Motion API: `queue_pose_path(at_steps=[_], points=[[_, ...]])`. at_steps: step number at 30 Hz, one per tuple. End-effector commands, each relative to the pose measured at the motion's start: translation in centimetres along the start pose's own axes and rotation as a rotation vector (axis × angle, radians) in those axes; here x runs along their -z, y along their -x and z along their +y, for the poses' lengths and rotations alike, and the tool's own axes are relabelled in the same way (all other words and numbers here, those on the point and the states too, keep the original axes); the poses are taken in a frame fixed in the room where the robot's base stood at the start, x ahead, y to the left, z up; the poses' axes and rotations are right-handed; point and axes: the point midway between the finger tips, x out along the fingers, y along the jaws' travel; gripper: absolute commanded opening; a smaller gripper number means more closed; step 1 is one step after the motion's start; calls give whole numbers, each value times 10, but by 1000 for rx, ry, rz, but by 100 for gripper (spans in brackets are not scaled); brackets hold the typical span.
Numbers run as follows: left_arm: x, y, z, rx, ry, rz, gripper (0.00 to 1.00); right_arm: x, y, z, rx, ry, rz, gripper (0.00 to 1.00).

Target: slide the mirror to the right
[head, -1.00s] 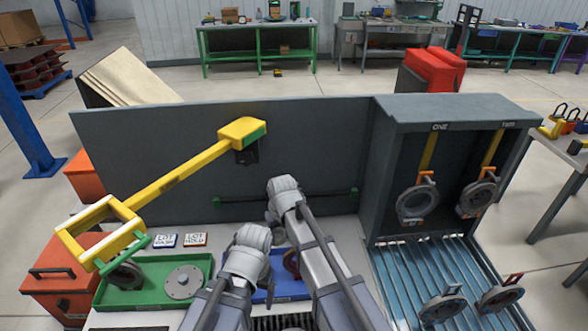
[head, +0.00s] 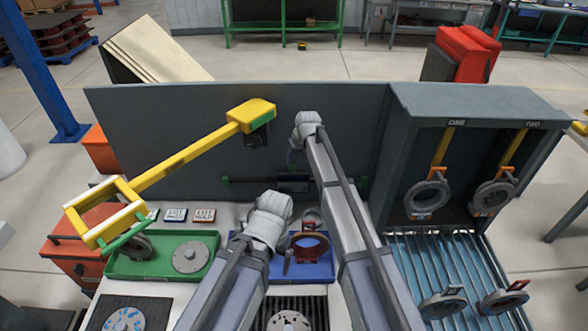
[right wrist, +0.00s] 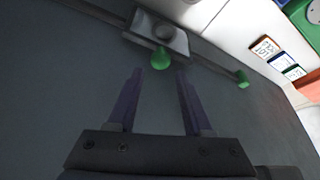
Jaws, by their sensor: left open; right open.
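The mirror appears to be the pale grey block with a round face (right wrist: 160,32) on the rail along the grey back panel, with a green knob (right wrist: 161,60) in front. In the head view the block (head: 293,185) is small and dark near the rail's middle. My right gripper (right wrist: 158,76) is open and empty, its two purple fingers pointing at the knob, which sits just beyond and between the tips. In the head view my right gripper (head: 294,156) is above the rail. My left gripper (head: 288,262) is lower, over the blue tray; its fingers are partly hidden.
The rail's green end stop (right wrist: 243,79) shows. A yellow arm (head: 185,165) slants across the panel's left. A green tray (head: 115,267) and blue tray (head: 320,272) hold round parts. A grey cabinet (head: 400,150) with hanging rings bounds the right side.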

Motion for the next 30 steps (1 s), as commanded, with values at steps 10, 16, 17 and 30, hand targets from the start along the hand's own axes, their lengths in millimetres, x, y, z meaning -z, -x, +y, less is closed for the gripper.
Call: queue_pose_path(at_steps=[10, 16, 17, 30], points=[[3, -46, 4, 2, -8, 0, 92, -1, -50, 0, 0, 0, 0, 51], [3, -50, 5, 2, -8, 0, 92, 0, -54, 0, 0, 0, 0, 51], [3, -50, 4, 2, -8, 0, 92, 0, -54, 0, 0, 0, 0, 51], [3, -49, 4, 2, -8, 0, 92, 0, -53, 0, 0, 0, -1, 18]])
